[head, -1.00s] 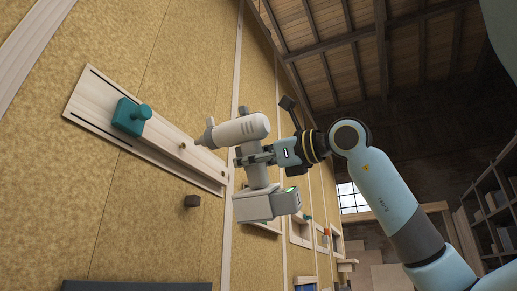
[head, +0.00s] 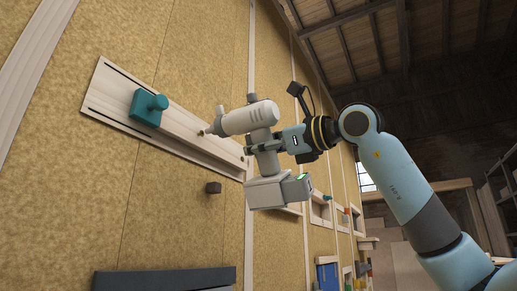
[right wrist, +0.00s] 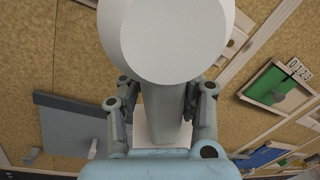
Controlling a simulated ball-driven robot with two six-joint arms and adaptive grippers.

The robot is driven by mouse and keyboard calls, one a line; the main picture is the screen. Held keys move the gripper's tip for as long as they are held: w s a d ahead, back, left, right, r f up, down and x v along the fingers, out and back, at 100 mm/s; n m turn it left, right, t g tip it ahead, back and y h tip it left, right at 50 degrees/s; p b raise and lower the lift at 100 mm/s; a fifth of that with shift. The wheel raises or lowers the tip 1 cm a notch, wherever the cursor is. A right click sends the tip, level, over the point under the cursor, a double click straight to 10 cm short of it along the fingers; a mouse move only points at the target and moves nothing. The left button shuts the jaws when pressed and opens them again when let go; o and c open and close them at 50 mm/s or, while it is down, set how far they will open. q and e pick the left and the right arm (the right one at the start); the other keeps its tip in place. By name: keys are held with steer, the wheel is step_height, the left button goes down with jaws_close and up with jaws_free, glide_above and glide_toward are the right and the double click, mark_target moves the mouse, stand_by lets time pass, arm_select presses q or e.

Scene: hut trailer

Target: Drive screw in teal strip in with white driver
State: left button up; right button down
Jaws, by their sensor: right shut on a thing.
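The white driver (head: 248,118), drill-shaped with a grey battery base (head: 268,192), is held in my right gripper (head: 262,146) by its handle, nose pointing left towards the wall. In the right wrist view the fingers close around the handle below the driver's round white back (right wrist: 168,35). A small brown screw-like peg (head: 201,132) stands out from a pale wooden strip (head: 110,82) on the wall. The driver's tip is very close to it; I cannot tell whether they touch. A teal block with a round knob (head: 148,107) sits on this strip. My left gripper is not in view.
A small dark brown block (head: 213,187) sticks out of the wall below the strip. A dark grey ledge (head: 165,279) is at the bottom. Wooden-framed recesses (head: 322,208) line the wall farther right. A green panel (right wrist: 275,88) shows in the right wrist view.

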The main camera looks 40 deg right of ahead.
steer(key=shift+r, duration=0.1)
stand_by(0.6)
steer(key=shift+w+a+p, duration=0.25)
steer(key=shift+w+p, duration=0.3)
steer(key=shift+p, duration=0.05)
steer(key=shift+w+a, duration=0.2)
steer(key=shift+w, duration=0.45)
stand_by(1.0)
stand_by(0.5)
